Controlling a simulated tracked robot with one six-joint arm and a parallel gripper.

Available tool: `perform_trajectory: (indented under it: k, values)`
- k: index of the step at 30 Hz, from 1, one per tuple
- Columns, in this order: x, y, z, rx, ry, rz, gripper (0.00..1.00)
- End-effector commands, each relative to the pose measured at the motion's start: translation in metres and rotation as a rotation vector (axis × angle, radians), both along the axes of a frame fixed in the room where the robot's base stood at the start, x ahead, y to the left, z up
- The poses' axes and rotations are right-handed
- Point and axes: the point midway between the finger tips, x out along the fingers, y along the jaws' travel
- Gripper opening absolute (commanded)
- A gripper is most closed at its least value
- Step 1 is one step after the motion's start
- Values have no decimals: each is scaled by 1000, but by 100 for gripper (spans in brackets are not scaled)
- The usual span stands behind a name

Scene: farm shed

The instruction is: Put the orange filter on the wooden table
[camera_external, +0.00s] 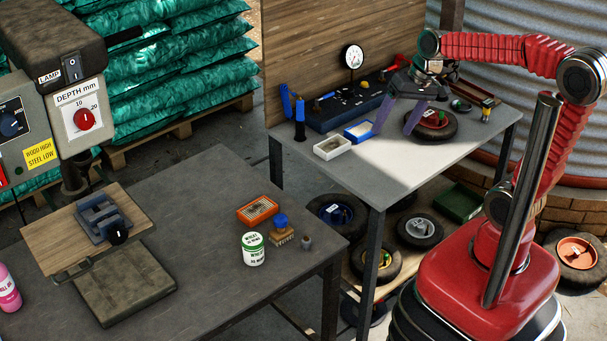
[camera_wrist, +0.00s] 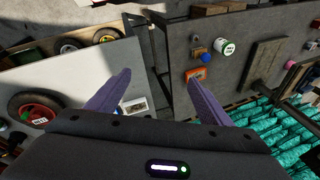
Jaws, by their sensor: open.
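The orange filter (camera_external: 258,210), a flat rectangular piece with an orange frame, lies on the dark table (camera_external: 200,190). It also shows in the wrist view (camera_wrist: 194,75), close to the right fingertip in the picture but well beyond it. A flat wooden board (camera_external: 55,232) forms the drill press table on the left, with a grey vise (camera_external: 100,218) on it; the board shows in the wrist view (camera_wrist: 262,65) too. My gripper (camera_external: 402,118) is open and empty, above the light grey bench (camera_external: 385,185), apart from the filter. It also shows in the wrist view (camera_wrist: 158,80).
The bench holds a white tray (camera_external: 332,147), a blue-edged box (camera_external: 359,131) and a wheel (camera_external: 436,128). A gap separates the tables.

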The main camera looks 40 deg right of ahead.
Motion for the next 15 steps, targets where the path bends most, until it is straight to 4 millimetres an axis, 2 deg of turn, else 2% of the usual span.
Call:
perform_trajectory:
  k: [15]
  values:
    - [82, 43, -32, 243, 243, -193, 73]
